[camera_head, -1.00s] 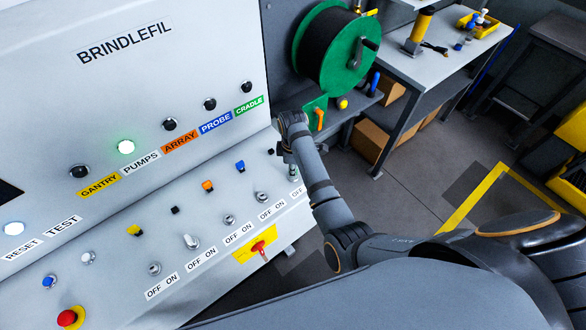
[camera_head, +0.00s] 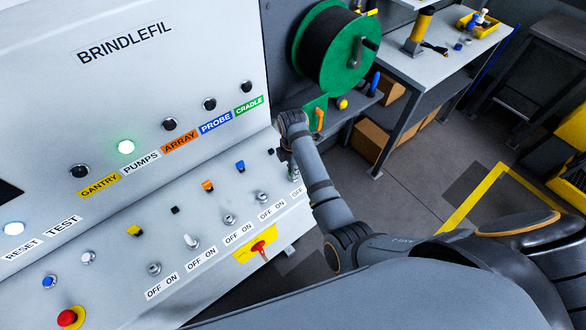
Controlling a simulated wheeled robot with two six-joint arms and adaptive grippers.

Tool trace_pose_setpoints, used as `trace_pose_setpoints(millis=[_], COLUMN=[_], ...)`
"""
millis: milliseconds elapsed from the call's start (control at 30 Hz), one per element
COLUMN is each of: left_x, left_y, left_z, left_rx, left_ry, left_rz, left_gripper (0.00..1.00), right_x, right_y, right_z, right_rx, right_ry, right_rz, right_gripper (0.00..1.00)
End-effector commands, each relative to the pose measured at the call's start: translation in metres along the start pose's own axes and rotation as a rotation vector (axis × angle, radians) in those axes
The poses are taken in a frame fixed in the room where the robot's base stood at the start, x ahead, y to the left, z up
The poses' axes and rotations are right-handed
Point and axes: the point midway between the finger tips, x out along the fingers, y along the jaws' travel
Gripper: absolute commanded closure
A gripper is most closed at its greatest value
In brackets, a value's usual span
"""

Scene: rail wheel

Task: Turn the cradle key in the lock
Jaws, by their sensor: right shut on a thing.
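My right gripper (camera_head: 289,163) is at the right end of the sloped control panel, under the green CRADLE label (camera_head: 249,103). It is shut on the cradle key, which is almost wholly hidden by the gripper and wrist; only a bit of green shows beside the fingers. The gripper is over the rightmost lock place, above a partly covered OFF label (camera_head: 296,191). The lock itself is hidden, so I cannot tell how far the key is in or how it is turned. The small black holder (camera_head: 270,152) in the cradle column looks empty. The CRADLE lamp (camera_head: 246,87) is dark. My left gripper is not in view.
Yellow (camera_head: 134,230), orange (camera_head: 207,186) and blue (camera_head: 240,166) keys sit on the panel. A key stands in the PUMPS lock (camera_head: 191,241), and the PUMPS lamp (camera_head: 126,147) is lit green. A red switch (camera_head: 259,247) and a green cable reel (camera_head: 335,50) are nearby.

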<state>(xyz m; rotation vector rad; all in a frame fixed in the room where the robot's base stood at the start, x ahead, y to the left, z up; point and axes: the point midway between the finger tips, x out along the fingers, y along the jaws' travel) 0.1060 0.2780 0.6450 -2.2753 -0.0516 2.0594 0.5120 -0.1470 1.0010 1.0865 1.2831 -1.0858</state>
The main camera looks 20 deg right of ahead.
Motion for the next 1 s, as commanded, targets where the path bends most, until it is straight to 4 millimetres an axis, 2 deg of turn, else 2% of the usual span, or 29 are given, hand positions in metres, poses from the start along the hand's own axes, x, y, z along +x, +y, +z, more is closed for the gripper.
trace_pose_setpoints(millis=[100, 333, 433, 467, 633, 1000], left_x=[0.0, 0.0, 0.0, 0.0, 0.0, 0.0], left_y=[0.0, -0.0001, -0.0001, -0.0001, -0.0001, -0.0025], left_z=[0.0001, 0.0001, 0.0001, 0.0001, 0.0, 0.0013], left_rx=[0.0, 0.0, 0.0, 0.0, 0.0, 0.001], left_ry=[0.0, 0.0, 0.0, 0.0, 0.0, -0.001], left_rz=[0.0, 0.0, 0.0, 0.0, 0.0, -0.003], left_gripper=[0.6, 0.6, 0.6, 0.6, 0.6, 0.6], right_x=[0.0005, 0.0006, 0.0006, 0.0006, 0.0005, 0.0002], right_y=[-0.0006, -0.0006, -0.0007, -0.0007, -0.0005, -0.0002], right_z=[-0.0003, -0.0003, -0.0003, -0.0003, -0.0003, -0.0001], right_rx=[-0.105, -0.116, -0.188, -0.194, -0.19, -0.188], right_ry=[0.001, 0.001, 0.001, 0.001, 0.001, 0.0], right_rz=[-0.002, -0.002, -0.002, -0.002, -0.001, 0.0], right_gripper=[1.0, 1.0, 1.0, 0.86, 0.63, 0.62])
